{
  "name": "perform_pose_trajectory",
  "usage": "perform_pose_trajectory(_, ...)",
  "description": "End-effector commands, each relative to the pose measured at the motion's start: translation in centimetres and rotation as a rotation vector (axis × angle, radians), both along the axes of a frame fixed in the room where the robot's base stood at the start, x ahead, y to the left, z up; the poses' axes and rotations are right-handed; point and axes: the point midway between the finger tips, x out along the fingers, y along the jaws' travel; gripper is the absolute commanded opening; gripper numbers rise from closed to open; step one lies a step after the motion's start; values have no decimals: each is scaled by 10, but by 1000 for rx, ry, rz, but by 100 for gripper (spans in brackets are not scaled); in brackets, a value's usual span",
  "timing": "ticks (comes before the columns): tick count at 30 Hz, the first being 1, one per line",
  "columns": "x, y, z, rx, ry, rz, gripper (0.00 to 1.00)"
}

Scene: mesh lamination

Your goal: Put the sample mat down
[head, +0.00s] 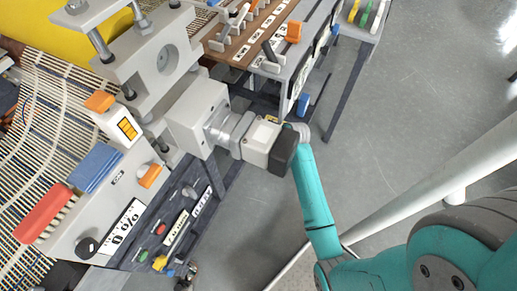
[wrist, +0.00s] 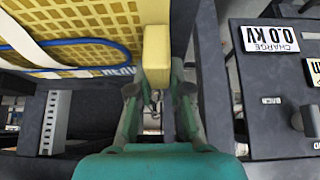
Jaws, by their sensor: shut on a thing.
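In the wrist view, my gripper (wrist: 157,88) is shut on a plain yellow block (wrist: 157,48), which looks like the grip tab of the sample mat. A yellow mesh sheet (wrist: 95,22) with a grid of small openings lies at the upper left of that view, beside the block. It seems to be the sample mat, but whether block and sheet are joined is hard to tell. In the head view my teal arm reaches up from the lower right, and my gripper and the mat cannot be made out there.
A blue cord (wrist: 70,66) and white straps cross the mesh sheet's side. A dark panel (wrist: 270,92) with a charge label stands close on the right. In the head view, a grey machine with a motor (head: 260,143) stands by my arm; bare floor (head: 400,90) lies right.

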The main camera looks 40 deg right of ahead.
Motion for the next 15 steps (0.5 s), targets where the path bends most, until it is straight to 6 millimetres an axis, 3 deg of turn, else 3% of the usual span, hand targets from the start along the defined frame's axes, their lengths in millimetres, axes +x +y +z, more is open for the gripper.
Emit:
perform_pose_trajectory(1, 0, 0, 0, 0, 0, 0, 26)
perform_pose_trajectory(3, 0, 0, 0, 0, 0, 0, 43)
perform_pose_trajectory(15, -1, 0, 5, -1, 0, -1, 43)
